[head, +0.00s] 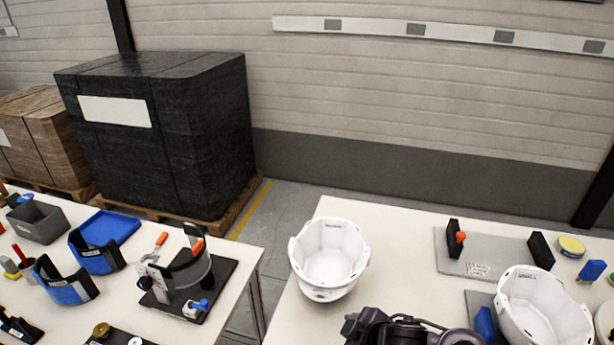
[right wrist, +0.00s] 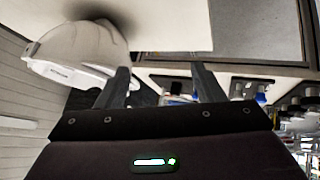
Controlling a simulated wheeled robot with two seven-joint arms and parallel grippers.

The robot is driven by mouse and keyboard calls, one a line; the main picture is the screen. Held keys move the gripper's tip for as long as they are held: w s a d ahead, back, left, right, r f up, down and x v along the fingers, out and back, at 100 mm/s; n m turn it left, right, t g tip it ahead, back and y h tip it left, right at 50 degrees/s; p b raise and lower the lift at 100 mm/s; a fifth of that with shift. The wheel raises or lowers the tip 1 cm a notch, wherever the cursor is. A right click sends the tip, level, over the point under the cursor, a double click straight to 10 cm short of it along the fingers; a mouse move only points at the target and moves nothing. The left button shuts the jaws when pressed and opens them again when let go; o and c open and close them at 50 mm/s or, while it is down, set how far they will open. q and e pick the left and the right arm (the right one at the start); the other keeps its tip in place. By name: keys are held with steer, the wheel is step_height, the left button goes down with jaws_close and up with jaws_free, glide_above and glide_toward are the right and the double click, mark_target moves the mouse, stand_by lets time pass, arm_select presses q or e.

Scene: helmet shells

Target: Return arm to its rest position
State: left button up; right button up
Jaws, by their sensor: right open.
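A white helmet shell (head: 329,259) stands open side up near the left edge of the right table (head: 400,235). My left gripper is not in view.
The left table (head: 235,258) carries a black fixture board (head: 214,293), blue curved pieces (head: 68,291) and a grey bin (head: 38,224). A grey plate (head: 490,258) with black uprights lies on the right table. A gap separates the tables. A wrapped pallet (head: 165,150) stands behind.

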steer(key=s+d+m+g+h, duration=0.3)
steer(key=s+d+m+h, duration=0.1)
steer(key=s+d+m, duration=0.85)
steer(key=s+a+f+n+g+b, duration=0.1)
steer(key=s+f+n+b, duration=0.15)
steer(key=f, duration=2.65)
steer(key=s+d+f+g, duration=0.1)
steer(key=s+d+f, duration=0.2)
steer(key=s+f, duration=1.7)
steer(key=shift+s+d+f+g+h+b, duration=0.15)
steer(key=shift+s+f+g+h+b, duration=0.2)
steer(key=shift+f, duration=0.1)
steer(key=shift+o, duration=0.4)
